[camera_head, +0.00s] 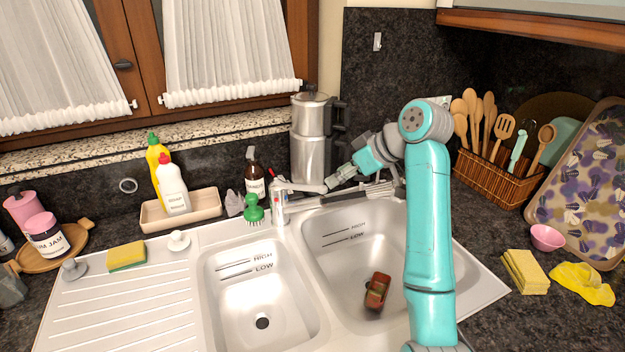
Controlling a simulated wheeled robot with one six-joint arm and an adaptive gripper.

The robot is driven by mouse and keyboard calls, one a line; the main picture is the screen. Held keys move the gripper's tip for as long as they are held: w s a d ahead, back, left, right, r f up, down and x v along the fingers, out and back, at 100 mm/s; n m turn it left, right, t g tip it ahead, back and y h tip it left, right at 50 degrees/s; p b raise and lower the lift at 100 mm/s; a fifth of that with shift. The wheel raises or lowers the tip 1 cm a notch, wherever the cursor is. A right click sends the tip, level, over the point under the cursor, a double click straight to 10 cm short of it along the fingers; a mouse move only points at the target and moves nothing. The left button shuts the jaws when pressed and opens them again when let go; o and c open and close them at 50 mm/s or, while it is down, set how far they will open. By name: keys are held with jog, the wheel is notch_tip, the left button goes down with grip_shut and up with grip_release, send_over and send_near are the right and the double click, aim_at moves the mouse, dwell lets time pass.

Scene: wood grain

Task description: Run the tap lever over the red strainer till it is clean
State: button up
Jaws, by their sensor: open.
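The tap (279,205) stands at the back of the sink near the divider. A grey bar extends right from its top; I cannot tell whether it is the lever or the spout. My gripper (332,182) is open near the right end of this bar, above the back rim of the right basin. Whether it touches the bar is too small to tell. I see no running water.
The left basin (225,300) is empty. A green brush (253,210) and a brown bottle (255,175) stand left of the tap. A steel pot (308,150) stands close behind my gripper. A utensil basket (495,178) and pink bowl (547,237) are at right.

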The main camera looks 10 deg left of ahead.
aim_at(319, 187)
jog(key=x, duration=1)
jog(key=shift+w+a+f, duration=0.15)
jog(key=shift+a+f, duration=0.1)
jog(key=shift+a, duration=0.05)
grip_shut()
